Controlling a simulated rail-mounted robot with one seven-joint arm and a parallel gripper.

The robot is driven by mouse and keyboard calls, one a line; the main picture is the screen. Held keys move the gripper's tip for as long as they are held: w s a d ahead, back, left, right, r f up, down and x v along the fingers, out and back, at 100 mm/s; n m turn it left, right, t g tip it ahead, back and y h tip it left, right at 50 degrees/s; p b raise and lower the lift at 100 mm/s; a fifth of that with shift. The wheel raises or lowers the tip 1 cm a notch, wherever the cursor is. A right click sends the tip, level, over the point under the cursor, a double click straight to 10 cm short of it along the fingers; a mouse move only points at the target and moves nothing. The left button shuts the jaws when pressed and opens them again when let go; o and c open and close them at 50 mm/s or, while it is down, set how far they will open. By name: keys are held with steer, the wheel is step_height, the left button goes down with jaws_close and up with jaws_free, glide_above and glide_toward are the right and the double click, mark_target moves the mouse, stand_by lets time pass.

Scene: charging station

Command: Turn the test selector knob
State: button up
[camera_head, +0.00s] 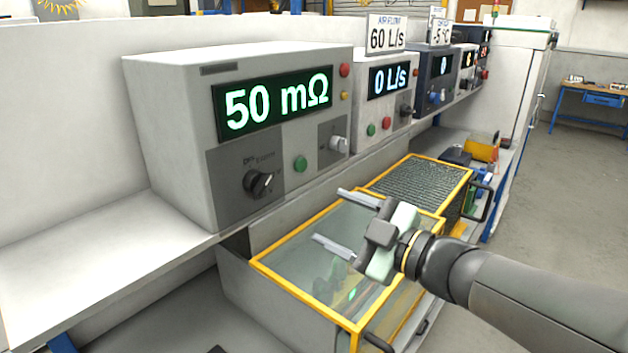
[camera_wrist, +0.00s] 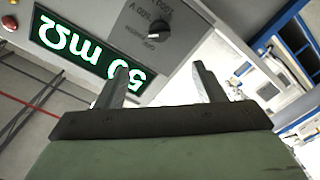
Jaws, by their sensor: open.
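A black selector knob (camera_head: 260,183) sits on a dark grey panel at the lower left of the tester's front, below the green "50 mΩ" display (camera_head: 272,102). In the wrist view the knob (camera_wrist: 158,29) shows upside down at the top, beyond the fingertips, with markings around it. The tester (camera_head: 175,115) is a white box on a shelf. A grey lever-like knob (camera_head: 339,144) is on its right side. My gripper (camera_head: 338,218) is open and empty, to the right of the black knob and apart from it. Its two fingers also show in the wrist view (camera_wrist: 164,82).
A yellow-framed glass-topped box (camera_head: 300,262) lies beneath my gripper. A second yellow-framed box with a mesh top (camera_head: 425,182) is behind it. Other instruments, including an air flow unit (camera_head: 362,97), stand along the shelf. The shelf left of the tester is bare.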

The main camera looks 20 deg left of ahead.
mark_target(265, 187)
steer(key=p+x, duration=0.2)
steer(key=x, duration=1.5)
steer(key=c, duration=1)
